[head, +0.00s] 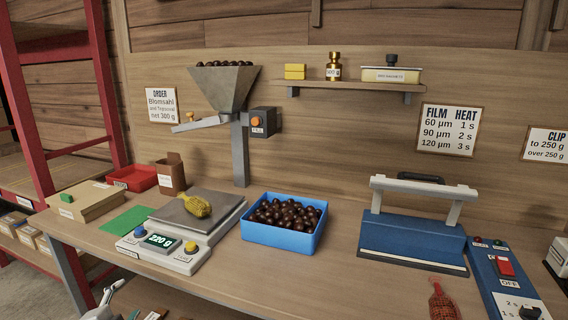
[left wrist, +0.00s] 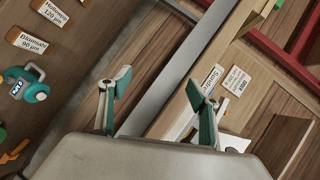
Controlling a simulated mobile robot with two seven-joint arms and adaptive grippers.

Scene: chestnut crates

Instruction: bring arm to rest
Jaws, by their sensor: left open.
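My left gripper (head: 106,302) shows at the bottom left of the head view, low in front of the bench (head: 185,284) and below its top. In the left wrist view my left gripper (left wrist: 160,104) has its two green-padded fingers spread wide, with nothing between them. My right gripper is in neither view. Most of my left arm is out of the head view.
A scale (head: 180,246) reading 220 g bears a yellow net bag (head: 197,205). A blue crate (head: 283,241) of chestnuts stands beside it. A blue sealer (head: 415,240) and a red net (head: 441,302) are at right. Shelf labels (left wrist: 55,13) show in the left wrist view.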

